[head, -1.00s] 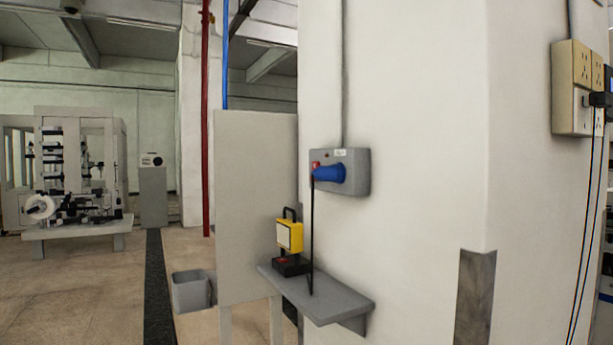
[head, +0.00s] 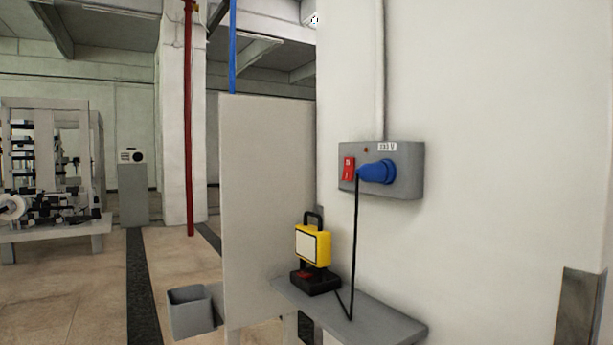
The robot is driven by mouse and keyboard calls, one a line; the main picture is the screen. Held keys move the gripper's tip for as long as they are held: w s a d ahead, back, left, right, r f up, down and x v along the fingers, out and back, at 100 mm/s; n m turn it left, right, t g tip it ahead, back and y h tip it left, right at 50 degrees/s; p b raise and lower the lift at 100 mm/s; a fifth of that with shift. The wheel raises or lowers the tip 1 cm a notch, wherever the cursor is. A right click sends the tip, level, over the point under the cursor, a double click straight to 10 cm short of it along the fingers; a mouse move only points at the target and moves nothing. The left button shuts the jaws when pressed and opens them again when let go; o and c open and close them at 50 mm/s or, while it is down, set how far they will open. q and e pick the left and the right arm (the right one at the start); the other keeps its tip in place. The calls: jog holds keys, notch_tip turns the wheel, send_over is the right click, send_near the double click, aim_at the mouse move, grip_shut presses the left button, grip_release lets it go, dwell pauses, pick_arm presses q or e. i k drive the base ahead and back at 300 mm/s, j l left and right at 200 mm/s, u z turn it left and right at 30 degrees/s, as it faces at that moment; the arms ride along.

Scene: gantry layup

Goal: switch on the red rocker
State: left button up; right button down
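The red rocker (head: 347,169) is on the left part of a grey socket box (head: 408,170) fixed to the white wall. A blue plug (head: 378,172) sits in the box just right of the rocker, and a black cable (head: 355,250) hangs from it to the shelf. A small red dot (head: 367,150) shows above the plug. Which way the rocker is tipped is too small to tell. A yellow work lamp (head: 312,246) on a black base stands on the shelf below; its panel looks pale. Neither of my grippers is in view.
A grey shelf (head: 375,318) juts from the wall under the box. A grey panel (head: 265,200) stands left of it, with a grey bin (head: 192,312) at its foot. Open floor (head: 75,300) lies to the left, with a machine (head: 50,180) behind.

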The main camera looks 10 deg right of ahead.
aim_at(350, 163)
jog(key=i+j+u, duration=0.15)
jog(key=i+j, duration=0.55)
jog(key=i, duration=0.1)
